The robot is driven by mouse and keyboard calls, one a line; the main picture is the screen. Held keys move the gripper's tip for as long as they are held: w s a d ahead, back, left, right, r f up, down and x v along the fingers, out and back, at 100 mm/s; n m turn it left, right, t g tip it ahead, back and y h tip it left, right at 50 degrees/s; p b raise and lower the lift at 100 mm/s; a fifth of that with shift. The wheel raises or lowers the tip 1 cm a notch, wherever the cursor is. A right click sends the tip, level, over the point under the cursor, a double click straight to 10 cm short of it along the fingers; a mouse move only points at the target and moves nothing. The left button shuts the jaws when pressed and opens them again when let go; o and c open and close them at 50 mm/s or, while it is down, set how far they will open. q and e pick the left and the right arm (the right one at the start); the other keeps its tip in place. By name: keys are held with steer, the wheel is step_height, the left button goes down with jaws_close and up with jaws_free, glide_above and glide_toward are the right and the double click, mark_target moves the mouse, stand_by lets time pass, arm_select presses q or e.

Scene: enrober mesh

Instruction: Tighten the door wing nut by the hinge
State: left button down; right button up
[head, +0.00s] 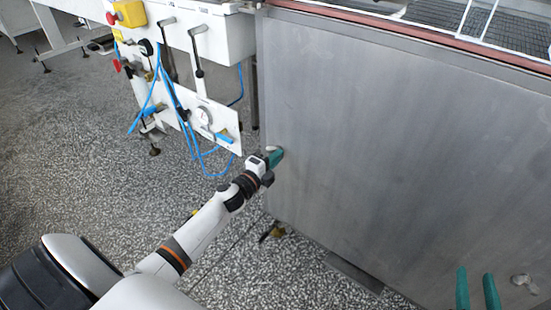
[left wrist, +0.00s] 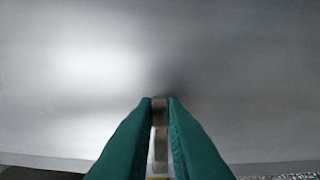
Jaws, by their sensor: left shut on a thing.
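The door is a large grey steel panel (head: 390,150). A small pale metal wing nut (head: 272,149) is at its left edge, mostly hidden by my left gripper (head: 277,156). In the left wrist view, the green fingers of this gripper (left wrist: 160,103) are shut on a narrow metal piece (left wrist: 160,118) against the panel. A second pale wing nut (head: 525,283) is on the panel at the lower right. My right gripper (head: 477,280) shows as two green fingers, apart and with nothing between them, left of that second nut. I cannot make out a hinge.
A white control box (head: 210,35) with levers, a red and yellow emergency button (head: 125,14) and blue hoses (head: 185,125) stands left of the panel. A reddish rail (head: 420,32) and wire mesh (head: 490,25) lie along the top. Speckled floor (head: 90,160) is open at left.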

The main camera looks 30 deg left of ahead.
arm_select(q)
steer(key=shift+f+m, duration=0.15)
steer(key=shift+m, duration=0.15)
arm_select(e)
steer(key=shift+a+r, duration=0.1)
steer(key=shift+r, duration=0.2)
arm_select(q)
steer(key=c, duration=1.5)
jaws_free()
